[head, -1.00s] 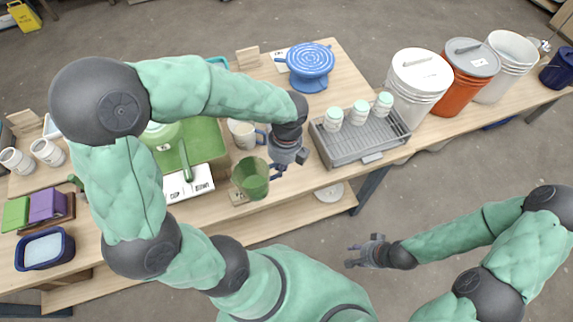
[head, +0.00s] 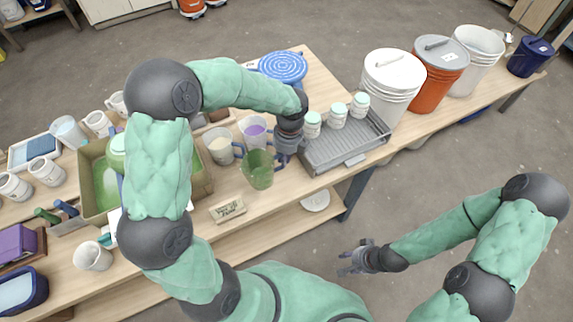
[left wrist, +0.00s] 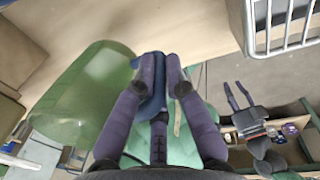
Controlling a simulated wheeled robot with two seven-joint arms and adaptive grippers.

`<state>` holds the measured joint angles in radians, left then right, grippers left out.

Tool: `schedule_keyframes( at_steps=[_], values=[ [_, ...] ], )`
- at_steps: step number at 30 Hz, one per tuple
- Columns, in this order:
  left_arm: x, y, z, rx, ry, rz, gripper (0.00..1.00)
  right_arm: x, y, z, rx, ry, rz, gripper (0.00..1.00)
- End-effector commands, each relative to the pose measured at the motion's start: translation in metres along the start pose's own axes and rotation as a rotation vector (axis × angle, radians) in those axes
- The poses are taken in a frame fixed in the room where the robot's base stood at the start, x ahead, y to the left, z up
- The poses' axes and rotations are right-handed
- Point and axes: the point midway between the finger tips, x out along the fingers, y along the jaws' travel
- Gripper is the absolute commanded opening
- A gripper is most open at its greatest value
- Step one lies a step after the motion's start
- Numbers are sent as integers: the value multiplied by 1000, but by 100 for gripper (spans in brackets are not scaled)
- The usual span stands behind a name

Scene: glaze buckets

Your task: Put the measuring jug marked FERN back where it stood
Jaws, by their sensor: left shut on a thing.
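A see-through green measuring jug (head: 259,172) is near the front of the table, behind and to the right of a small lettered wooden plate (head: 228,209). My left gripper (head: 284,156) is shut on the jug's dark blue handle. In the left wrist view the handle (left wrist: 152,98) lies between the fingers, with the green jug wall (left wrist: 85,95) to the left. The jug looks roughly upright; I cannot tell whether its base touches the table. No FERN mark is readable. My right gripper (head: 357,258) is open and empty, in front of the table.
A jug with cream contents (head: 221,150) and one with purple contents (head: 254,131) stand close behind. A grey rack (head: 345,150) with three jars is right. A box (head: 95,150), mugs and a tipped white cup (head: 93,256) are left. Bare wood surrounds the plate.

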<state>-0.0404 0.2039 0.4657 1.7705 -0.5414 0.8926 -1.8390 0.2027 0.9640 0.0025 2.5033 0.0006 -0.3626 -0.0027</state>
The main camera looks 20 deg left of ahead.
Motion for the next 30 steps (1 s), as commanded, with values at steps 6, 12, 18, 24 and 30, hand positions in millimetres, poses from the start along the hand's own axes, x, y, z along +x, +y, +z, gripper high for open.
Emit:
schedule_keyframes(
  at_steps=[6,12,18,24,30],
  values=[
    [8,-8,5,-1,-1,-1,0,3,1,0,0,0,0,40],
    [30,-16,9,0,0,0,0,13,5,-1,0,0,0,40],
    [47,-18,10,0,-2,-1,0,21,7,-1,0,0,0,40],
    [45,-18,9,-1,-2,-2,0,19,7,-1,0,0,0,40],
    [48,-18,9,-1,-1,-1,32,19,7,-1,0,0,0,40]
  ],
)
